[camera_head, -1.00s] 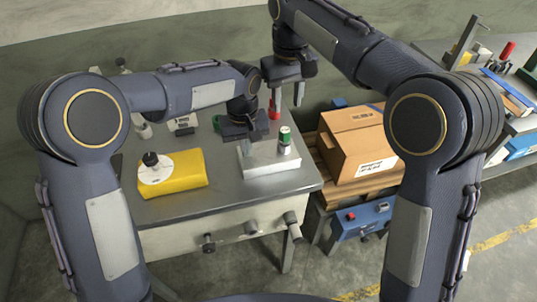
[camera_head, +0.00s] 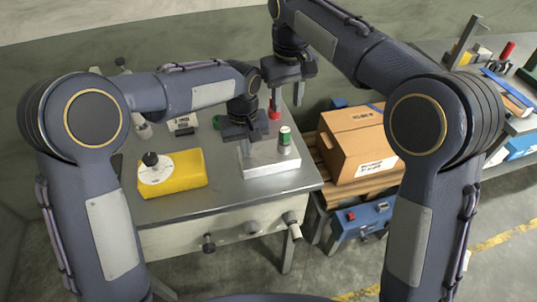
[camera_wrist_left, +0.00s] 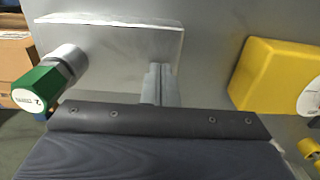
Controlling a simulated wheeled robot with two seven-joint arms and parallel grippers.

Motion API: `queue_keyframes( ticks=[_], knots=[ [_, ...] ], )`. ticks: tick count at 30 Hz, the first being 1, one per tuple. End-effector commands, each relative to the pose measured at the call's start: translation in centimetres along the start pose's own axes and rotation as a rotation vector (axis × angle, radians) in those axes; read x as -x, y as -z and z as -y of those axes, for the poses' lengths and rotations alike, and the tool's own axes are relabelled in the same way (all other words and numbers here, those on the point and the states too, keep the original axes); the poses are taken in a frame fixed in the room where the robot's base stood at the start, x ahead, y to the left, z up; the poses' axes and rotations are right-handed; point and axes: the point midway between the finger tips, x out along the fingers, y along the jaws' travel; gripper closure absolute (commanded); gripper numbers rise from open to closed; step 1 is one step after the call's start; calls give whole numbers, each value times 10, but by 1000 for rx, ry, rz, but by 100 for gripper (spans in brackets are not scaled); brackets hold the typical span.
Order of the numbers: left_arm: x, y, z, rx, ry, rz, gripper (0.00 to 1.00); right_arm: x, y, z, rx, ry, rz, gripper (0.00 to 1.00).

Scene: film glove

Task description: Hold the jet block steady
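The jet block is a low, pale white block (camera_head: 272,169) on the front right of the grey workbench. It fills the upper left of the left wrist view (camera_wrist_left: 115,40). A grey cylinder with a green hexagonal cap (camera_head: 285,137) stands at its right side in the head view; it also shows in the left wrist view (camera_wrist_left: 48,85). My left gripper (camera_head: 246,151) points down at the block's left part. Its fingers (camera_wrist_left: 160,70) look close together, and the contact at their tips is unclear. My right gripper (camera_head: 287,103) hangs above and behind the block, fingers apart and empty.
A yellow block with a round white label (camera_head: 185,172) lies left of the jet block. A red item (camera_head: 274,113) stands behind it. A cardboard box (camera_head: 362,145) on a pallet is right of the bench (camera_head: 210,203). The bench's front strip is clear.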

Motion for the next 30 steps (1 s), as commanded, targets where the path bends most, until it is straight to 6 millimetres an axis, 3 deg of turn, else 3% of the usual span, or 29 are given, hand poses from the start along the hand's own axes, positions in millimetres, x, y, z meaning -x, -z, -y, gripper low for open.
queue_keyframes(
  ticks=[30],
  knots=[
    [-7, 0, 0, 0, 0, 0, 100, 0, 0, 0, 0, 0, 0, 64]
  ],
)
